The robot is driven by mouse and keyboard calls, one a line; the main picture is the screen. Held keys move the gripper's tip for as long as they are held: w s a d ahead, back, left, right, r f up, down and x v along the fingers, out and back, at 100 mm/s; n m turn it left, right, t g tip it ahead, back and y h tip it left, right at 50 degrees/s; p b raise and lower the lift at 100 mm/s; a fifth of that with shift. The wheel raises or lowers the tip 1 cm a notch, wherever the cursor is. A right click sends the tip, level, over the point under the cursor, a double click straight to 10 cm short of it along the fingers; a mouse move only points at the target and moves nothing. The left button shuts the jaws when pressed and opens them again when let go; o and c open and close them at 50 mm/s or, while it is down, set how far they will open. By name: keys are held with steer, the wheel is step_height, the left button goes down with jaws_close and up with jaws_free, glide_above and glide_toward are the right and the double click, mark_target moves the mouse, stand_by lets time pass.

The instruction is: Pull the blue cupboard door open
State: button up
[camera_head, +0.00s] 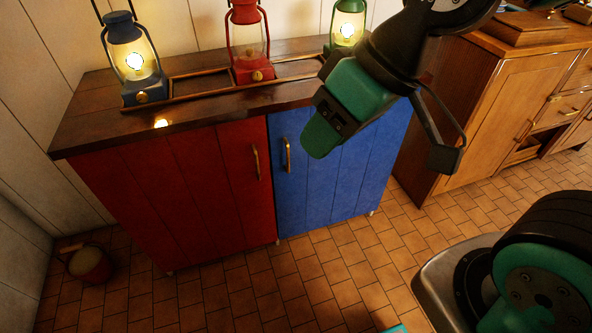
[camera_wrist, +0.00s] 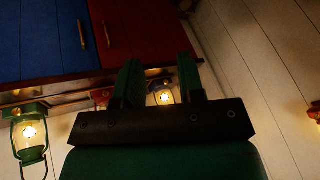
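The blue cupboard door (camera_head: 345,175) is the right-hand door of a low cupboard and looks shut, flush with its front. Its upright brass handle (camera_head: 287,155) is near its left edge. In the wrist view, turned upside down, the blue door (camera_wrist: 38,40) is at upper left, with its handle (camera_wrist: 82,34) near the red door. My gripper (camera_head: 320,138) is raised in front of the blue door, covering part of its upper area, right of the handle in the picture. In the wrist view its two fingers (camera_wrist: 159,80) stand apart with nothing between them.
The red door (camera_head: 185,190) with its own handle (camera_head: 255,162) is on the left. Blue (camera_head: 130,60), red (camera_head: 248,45) and green (camera_head: 346,25) lanterns stand on the cupboard top.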

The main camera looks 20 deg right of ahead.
steer(key=w+d+f+m+t+b, duration=0.1)
steer(key=w+f+t+b, duration=0.4)
steer(key=f+b, duration=0.65)
steer(key=w+d+f+m+t+b, duration=0.1)
steer(key=w+d+f+t+b, duration=0.15)
steer(key=w+f+b, duration=0.7)
steer(key=m+t+h+b, duration=0.2)
steer(key=t+b, duration=0.6)
steer(key=b, duration=0.1)
glide_above(288, 172)
steer(key=shift+g, duration=0.25)
steer(key=f, duration=1.6)
steer(key=shift+w+d+f, duration=0.1)
steer(key=shift+w+f, duration=0.05)
steer(key=shift+w, duration=0.1)
jaws_close()
